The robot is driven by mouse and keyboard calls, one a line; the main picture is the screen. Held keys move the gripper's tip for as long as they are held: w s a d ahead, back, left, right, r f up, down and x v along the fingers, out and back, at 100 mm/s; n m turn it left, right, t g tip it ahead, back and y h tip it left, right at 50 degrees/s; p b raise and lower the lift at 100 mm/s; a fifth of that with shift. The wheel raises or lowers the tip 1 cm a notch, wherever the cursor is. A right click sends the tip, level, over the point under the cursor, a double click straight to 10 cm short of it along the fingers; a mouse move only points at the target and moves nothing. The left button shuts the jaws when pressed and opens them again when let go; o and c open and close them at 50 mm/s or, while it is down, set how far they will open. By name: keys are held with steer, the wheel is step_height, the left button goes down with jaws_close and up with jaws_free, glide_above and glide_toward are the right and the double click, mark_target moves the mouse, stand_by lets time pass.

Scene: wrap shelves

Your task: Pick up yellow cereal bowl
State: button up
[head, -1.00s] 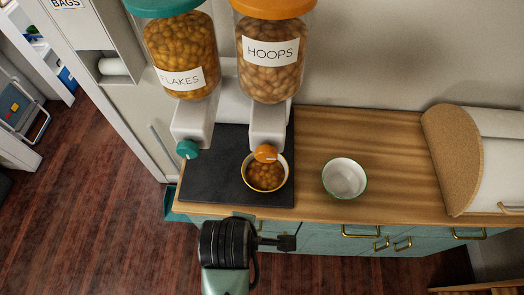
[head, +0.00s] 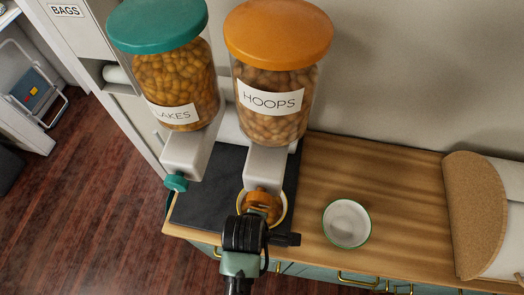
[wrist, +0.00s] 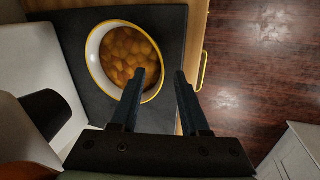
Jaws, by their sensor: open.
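The yellow cereal bowl (head: 284,206) is white inside with a yellow rim and sits on the dark mat under the hoops dispenser's spout. In the head view my arm and the spout hide most of it. In the wrist view the bowl (wrist: 93,48) shows full of orange-brown cereal. My gripper (wrist: 160,75) is open and empty, its two dark fingers pointing toward the bowl's near-right rim. The left finger overlaps the rim in the picture; the right finger is over the mat's edge. I cannot tell whether either touches. In the head view my wrist (head: 245,235) is in front of the bowl.
The hoops dispenser (head: 272,85) stands over the bowl, with the flakes dispenser (head: 170,75) to its left. A white bowl with a green rim (head: 347,223) stands on the wooden counter (head: 400,200) to the right. A cork-ended roll (head: 475,215) is farther right.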

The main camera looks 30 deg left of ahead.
steer(key=shift+p+x, duration=0.45)
steer(key=shift+x, duration=2.35)
steer(key=shift+a, duration=0.1)
jaws_close()
